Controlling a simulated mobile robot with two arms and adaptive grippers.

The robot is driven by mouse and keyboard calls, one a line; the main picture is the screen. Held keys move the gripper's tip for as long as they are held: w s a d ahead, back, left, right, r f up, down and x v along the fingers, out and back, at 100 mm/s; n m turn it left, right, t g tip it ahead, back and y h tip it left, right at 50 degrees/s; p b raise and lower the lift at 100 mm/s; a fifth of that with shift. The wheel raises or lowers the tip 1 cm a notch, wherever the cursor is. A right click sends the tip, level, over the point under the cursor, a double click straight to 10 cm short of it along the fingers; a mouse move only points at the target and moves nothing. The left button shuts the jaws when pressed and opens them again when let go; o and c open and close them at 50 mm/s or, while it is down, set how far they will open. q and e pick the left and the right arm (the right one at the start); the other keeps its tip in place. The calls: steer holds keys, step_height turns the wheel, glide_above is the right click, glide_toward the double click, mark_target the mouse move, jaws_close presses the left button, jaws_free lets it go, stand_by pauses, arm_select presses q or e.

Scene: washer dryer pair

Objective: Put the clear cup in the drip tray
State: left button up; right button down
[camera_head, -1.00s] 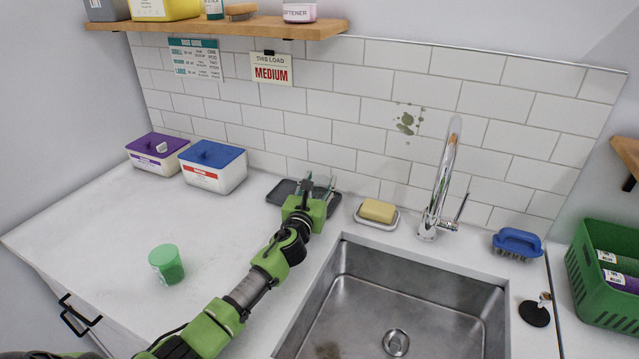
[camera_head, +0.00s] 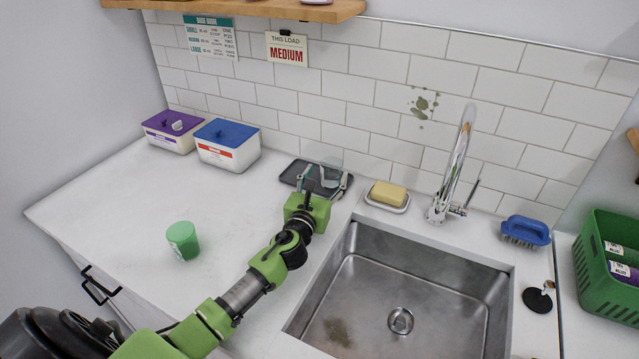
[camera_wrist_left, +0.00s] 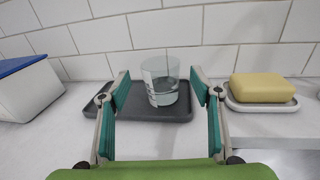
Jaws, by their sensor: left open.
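The clear cup (camera_head: 331,170) stands upright on the dark grey drip tray (camera_head: 289,174) at the back of the counter. In the left wrist view the cup (camera_wrist_left: 161,78) is over the middle of the tray (camera_wrist_left: 92,100). My left gripper (camera_head: 324,184) is open, with one finger on each side of the cup. In the left wrist view its fingers (camera_wrist_left: 160,88) show gaps to the cup on both sides. My right gripper is out of view.
A yellow soap bar (camera_head: 388,194) on a dish sits right of the tray, near the faucet (camera_head: 454,165) and sink (camera_head: 365,265). A blue-lidded box (camera_head: 228,152) stands to the left. A green cup (camera_head: 183,240) stands on the otherwise clear left counter.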

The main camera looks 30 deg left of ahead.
arm_select(q)
steer(key=v, duration=0.5)
steer(key=shift+s+p, duration=0.2)
steer(key=shift+p, duration=0.2)
